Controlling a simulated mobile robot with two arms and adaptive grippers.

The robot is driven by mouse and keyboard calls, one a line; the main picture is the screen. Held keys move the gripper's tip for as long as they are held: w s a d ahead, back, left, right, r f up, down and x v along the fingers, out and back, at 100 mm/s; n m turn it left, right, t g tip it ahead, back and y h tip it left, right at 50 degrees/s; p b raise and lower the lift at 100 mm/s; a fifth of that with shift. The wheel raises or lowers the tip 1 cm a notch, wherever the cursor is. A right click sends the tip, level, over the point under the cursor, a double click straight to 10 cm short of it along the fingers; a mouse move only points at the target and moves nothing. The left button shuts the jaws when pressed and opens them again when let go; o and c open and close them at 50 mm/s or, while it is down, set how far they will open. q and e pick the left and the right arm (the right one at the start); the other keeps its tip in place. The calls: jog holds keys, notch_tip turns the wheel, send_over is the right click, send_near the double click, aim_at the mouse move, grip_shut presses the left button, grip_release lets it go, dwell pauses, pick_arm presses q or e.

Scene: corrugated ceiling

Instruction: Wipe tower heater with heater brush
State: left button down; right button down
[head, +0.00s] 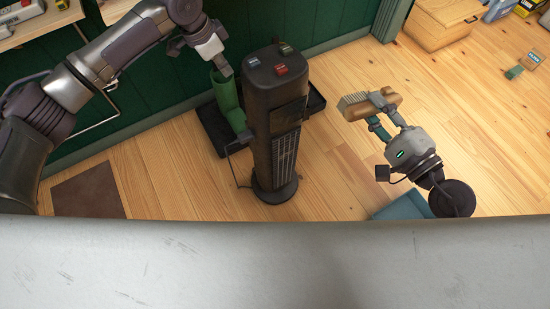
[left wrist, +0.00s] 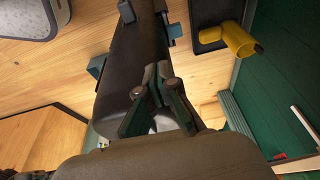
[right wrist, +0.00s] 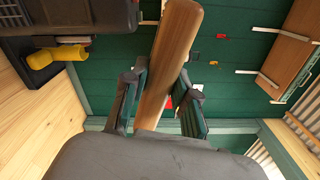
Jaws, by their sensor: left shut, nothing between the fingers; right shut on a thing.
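The tower heater (head: 285,125) stands upright on the wooden floor in the middle of the head view, dark, with a grille and small buttons on top. The heater brush (head: 358,107), light wood with pale bristles, is held in the air to the right of the heater, apart from it. My right gripper (head: 380,112) is shut on it; its wooden body (right wrist: 172,55) shows between the fingers in the right wrist view. My left gripper (head: 226,72) is shut and empty, left of the heater's top. Its fingers (left wrist: 158,98) show in the left wrist view.
A wooden box (head: 440,25) stands at the back right. A brown mat (head: 88,192) lies at left. Floor between heater and right gripper is clear.

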pick_arm(q)
jog(key=shift+f, duration=0.55)
pick_arm(e)
jog(key=shift+f, duration=0.1)
